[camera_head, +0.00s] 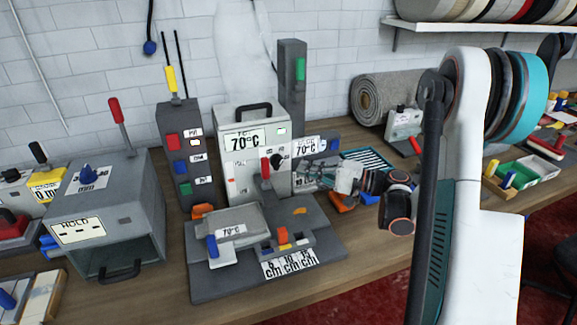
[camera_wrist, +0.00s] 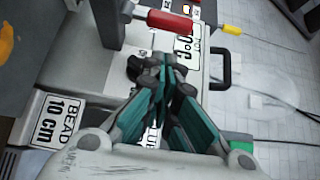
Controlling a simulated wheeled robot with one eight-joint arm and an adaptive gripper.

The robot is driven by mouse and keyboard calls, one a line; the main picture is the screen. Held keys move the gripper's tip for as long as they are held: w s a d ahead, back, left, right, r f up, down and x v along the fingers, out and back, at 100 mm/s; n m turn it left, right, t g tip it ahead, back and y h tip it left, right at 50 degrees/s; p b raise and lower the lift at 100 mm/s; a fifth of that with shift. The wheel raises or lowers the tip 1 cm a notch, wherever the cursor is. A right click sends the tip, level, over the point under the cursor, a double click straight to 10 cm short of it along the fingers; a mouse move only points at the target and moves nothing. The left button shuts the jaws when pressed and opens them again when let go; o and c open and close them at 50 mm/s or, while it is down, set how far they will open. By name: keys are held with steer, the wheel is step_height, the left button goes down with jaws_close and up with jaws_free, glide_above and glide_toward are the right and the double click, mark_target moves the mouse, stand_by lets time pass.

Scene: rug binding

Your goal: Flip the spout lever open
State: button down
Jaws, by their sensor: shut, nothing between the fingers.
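A grey-white machine (camera_head: 255,140) marked 70°C stands on the bench. A red-handled lever (camera_head: 265,168) stands upright at its front; I take this as the spout lever. In the wrist view the lever's red handle (camera_wrist: 170,20) lies across the top of the picture, just beyond my fingertips and apart from them in the picture. My gripper (camera_head: 318,176) reaches in from the right, beside the machine's front. Its teal-sided fingers (camera_wrist: 165,68) are together and empty. A black knob (camera_wrist: 134,68) on the machine shows beside the fingertips.
A "BEAD 10 cm" sign (camera_wrist: 48,120) shows at left in the wrist view. A grey box (camera_head: 115,215) stands at left.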

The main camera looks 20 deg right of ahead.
mark_target(276, 163)
steer(key=b+x, duration=0.1)
steer(key=x, duration=0.8)
steer(key=shift+w+a+b, duration=0.1)
steer(key=shift+a+b, duration=0.1)
steer(key=shift+b, duration=0.15)
steer(key=shift+w+f, duration=0.1)
